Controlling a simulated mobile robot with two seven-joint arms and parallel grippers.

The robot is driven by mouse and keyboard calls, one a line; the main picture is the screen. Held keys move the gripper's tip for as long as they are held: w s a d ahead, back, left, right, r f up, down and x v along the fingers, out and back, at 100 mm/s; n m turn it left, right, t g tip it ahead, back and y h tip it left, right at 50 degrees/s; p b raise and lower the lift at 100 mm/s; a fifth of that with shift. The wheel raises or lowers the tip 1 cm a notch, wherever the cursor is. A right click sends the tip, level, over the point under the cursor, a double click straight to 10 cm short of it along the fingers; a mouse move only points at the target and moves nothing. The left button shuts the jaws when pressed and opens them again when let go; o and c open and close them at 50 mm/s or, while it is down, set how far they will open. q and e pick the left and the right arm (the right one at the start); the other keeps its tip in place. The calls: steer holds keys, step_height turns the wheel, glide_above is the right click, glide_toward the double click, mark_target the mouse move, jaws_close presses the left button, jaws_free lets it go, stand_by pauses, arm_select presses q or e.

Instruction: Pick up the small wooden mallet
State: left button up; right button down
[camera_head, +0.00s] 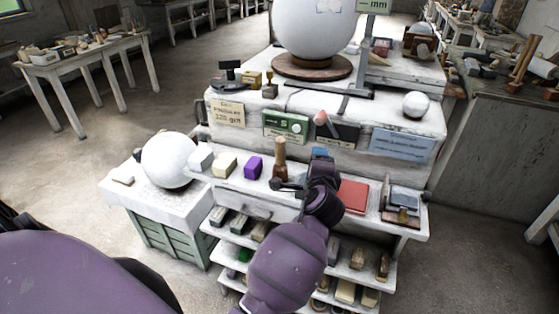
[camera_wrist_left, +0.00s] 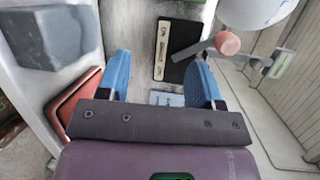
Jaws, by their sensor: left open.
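My right gripper is not in view.
A purple block (camera_head: 253,167) stands left of the mallet and a red book (camera_head: 353,196) lies right of my gripper. A white sphere (camera_head: 169,160) sits at the left.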

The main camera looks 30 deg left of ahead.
mark_target(278, 138)
arm_select(q)
steer(key=a+m+g+y, duration=0.1)
steer(key=a+m+y, duration=0.1)
steer(key=a+m, duration=0.1)
steer(key=a+r+m+g+y, duration=0.1)
steer(key=a+m+g+y, duration=0.1)
steer(key=a+m, duration=0.1)
steer(key=s+a+m+g+y, duration=0.1)
steer(key=a+m+y, duration=0.2)
steer(key=m, duration=0.2)
steer(key=shift+r+g, duration=0.25)
steer(key=shift+g, duration=0.15)
steer(key=x, duration=0.2)
steer(key=p+x, duration=0.1)
steer(key=x, duration=0.1)
steer(key=shift+w+a, duration=0.1)
steer(key=shift+w, duration=0.25)
steer(key=shift+w+a+f, duration=0.1)
steer(key=shift+w+a, duration=0.2)
steer(key=shift+a, duration=0.2)
steer(key=shift+c, duration=0.2)
steer(key=c, duration=0.9)
